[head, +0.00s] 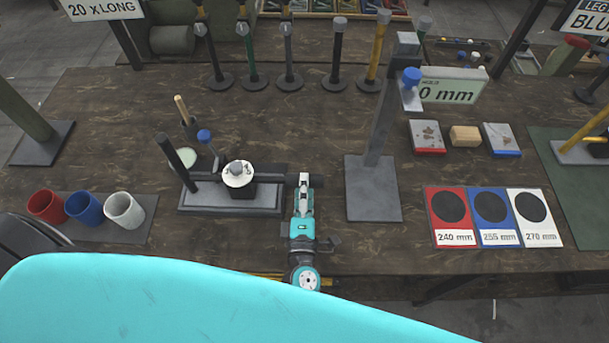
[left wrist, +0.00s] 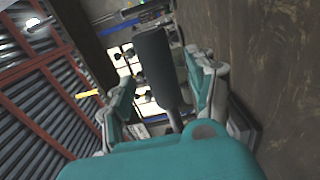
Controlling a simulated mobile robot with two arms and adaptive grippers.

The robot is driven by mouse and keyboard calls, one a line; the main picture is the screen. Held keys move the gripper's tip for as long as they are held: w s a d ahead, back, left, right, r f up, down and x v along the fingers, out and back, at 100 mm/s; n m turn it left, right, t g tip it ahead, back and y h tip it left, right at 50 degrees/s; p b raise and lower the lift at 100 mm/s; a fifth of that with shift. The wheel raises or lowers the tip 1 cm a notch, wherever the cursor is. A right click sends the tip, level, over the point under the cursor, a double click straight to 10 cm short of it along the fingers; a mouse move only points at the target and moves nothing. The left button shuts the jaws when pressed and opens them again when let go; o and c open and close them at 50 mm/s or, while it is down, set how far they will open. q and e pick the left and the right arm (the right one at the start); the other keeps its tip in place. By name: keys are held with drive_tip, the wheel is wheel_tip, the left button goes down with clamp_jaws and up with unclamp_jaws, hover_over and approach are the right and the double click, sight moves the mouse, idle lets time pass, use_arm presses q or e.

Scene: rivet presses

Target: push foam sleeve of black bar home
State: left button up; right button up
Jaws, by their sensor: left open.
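A dark bar (head: 272,180) lies level in the press fixture (head: 230,207), passing under a round white dial (head: 238,174). Its right end reaches my left gripper (head: 304,184). My left gripper is open, with its fingers at that end. In the left wrist view a thick dark sleeve-like piece (left wrist: 153,58) shows between and beyond the fingers of the left gripper (left wrist: 165,95). A narrower dark part runs from it toward the palm. I cannot tell whether a finger touches it, nor how far the sleeve sits on the bar. My right gripper is not in view.
A tall grey post (head: 383,125) on a square base stands right of the gripper. Red, blue and white cups (head: 84,207) stand at the left. Size pads (head: 490,208) lie at the right. Several upright bars (head: 289,60) stand behind. The table's front edge is close.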

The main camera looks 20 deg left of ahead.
use_arm(q)
drive_tip(key=shift+x, duration=1.4)
drive_tip(key=shift+c, duration=0.4)
clamp_jaws()
